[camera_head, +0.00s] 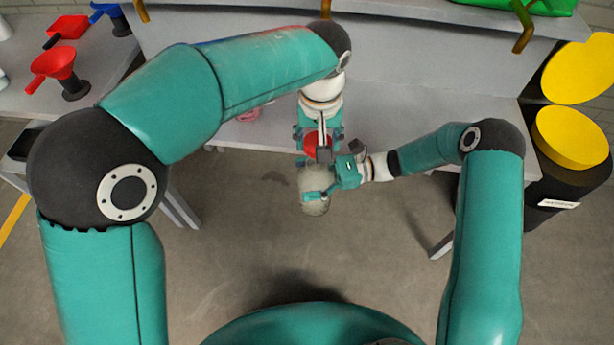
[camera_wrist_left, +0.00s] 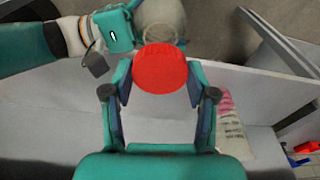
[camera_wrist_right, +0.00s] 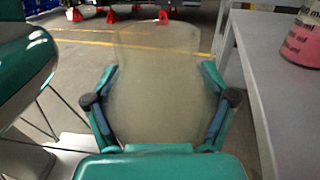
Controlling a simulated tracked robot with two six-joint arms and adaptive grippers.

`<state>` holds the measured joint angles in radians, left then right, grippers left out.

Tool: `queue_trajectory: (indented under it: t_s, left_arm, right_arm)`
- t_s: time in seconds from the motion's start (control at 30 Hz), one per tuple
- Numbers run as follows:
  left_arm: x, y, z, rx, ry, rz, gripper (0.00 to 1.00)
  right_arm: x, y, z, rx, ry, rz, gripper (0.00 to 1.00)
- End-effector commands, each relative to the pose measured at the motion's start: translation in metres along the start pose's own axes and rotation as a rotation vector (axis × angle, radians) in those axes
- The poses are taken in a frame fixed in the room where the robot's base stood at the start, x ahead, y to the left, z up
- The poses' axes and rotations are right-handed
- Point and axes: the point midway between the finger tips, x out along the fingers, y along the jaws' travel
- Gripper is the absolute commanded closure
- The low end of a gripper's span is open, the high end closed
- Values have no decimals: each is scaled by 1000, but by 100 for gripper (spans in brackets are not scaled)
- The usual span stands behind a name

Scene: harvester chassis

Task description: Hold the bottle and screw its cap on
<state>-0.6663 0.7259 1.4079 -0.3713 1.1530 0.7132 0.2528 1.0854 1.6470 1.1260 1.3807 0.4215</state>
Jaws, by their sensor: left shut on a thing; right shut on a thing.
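The red cap (camera_head: 312,141) is in my left gripper (camera_head: 320,134), whose fingers are shut on its two sides. The cap (camera_wrist_left: 160,68) also shows between the fingertips in the left wrist view. The pale, see-through bottle (camera_head: 315,190) is in my right gripper (camera_head: 322,187), which is shut around it from the right. The bottle (camera_wrist_right: 162,75) fills the space between the fingers in the right wrist view. The cap is close to the bottle; their contact is hidden.
A grey workbench (camera_head: 400,115) stands just behind the grippers. A pink-and-white labelled container (camera_wrist_right: 303,38) stands on a grey surface. Red funnel-like items (camera_head: 53,64) are on the left table. A yellow-topped black drum (camera_head: 570,140) stands right. Floor below the bottle is clear.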

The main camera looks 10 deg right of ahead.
Motion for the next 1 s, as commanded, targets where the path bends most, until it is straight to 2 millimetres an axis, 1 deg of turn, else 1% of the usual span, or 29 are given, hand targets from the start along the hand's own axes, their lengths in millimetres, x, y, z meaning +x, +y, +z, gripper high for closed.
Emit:
queue_trajectory:
  t_s: [0.33,0.7,0.83,1.0]
  left_arm:
    - [3,-1,0,-2,-1,-1,56]
    - [33,-1,4,-3,-2,-1,56]
    - [39,-1,4,-2,0,0,56]
    - [40,-1,4,-2,1,0,56]
  right_arm:
    - [0,0,0,0,0,0,80]
    - [0,0,0,0,0,0,80]
    - [0,0,0,0,0,0,80]
    - [0,0,0,0,0,0,80]
